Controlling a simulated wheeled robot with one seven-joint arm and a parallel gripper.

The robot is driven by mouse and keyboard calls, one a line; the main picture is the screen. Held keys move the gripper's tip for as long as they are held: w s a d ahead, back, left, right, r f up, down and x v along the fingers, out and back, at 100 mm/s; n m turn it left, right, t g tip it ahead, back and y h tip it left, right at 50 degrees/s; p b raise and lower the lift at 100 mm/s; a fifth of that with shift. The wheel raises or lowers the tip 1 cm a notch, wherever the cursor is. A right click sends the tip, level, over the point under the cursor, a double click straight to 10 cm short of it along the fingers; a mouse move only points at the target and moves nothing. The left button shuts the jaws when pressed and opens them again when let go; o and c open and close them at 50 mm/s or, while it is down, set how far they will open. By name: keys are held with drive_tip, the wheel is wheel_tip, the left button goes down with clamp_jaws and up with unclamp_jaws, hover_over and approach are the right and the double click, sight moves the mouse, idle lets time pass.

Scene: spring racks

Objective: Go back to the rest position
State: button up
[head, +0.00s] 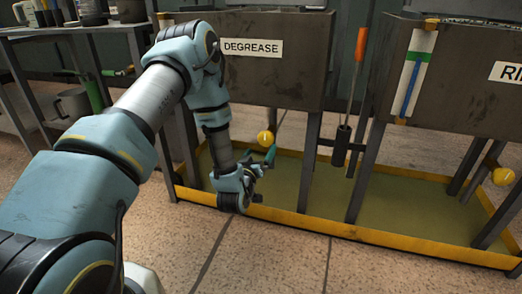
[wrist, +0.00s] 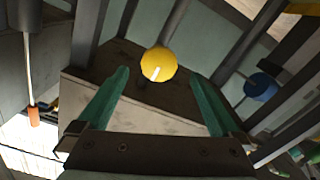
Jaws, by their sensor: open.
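My gripper (head: 268,160) is low in front of the tank labelled DEGREASE (head: 275,75), just above the yellow-edged drip tray. In the wrist view my gripper (wrist: 160,95) shows two green fingers spread apart with nothing held between them. A round yellow knob (head: 265,137) with a pale mark is close to the fingertips. It also shows in the wrist view (wrist: 158,65), centred beyond the fingers. I cannot tell whether the fingers touch it, but a gap shows on both sides.
A second yellow knob (head: 503,176) sits under the right tank (head: 460,85). The drip tray's yellow rim (head: 370,236) runs along the floor. An orange-handled tool (head: 360,45) hangs between the tanks. A shelf stands at the left. Tiled floor (head: 270,265) in front is clear.

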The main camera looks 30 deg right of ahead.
idle(0.3)
drive_tip(key=w+a+r+g+y, duration=0.2)
drive_tip(key=w+a+r+y, duration=0.15)
drive_tip(key=a, duration=0.55)
drive_tip(key=w+a+r+g+y, duration=0.2)
drive_tip(key=a+r+y, duration=0.15)
drive_tip(key=a, duration=0.45)
drive_tip(key=s+a+r+n+g+y, duration=0.2)
drive_tip(key=s+a+r+g+y, duration=0.15)
drive_tip(key=s+a, duration=0.65)
drive_tip(key=s+a+r+n+g+y, duration=0.1)
drive_tip(key=s+a+r+g+y, duration=0.2)
drive_tip(key=s+a, duration=0.75)
wheel_tip(320, 180, up, 31)
drive_tip(key=w+g+h+p, duration=0.1)
drive_tip(key=w+p, duration=0.1)
drive_tip(key=p, duration=2.9)
drive_tip(key=shift+a, duration=0.45)
drive_tip(key=shift+h, duration=0.25)
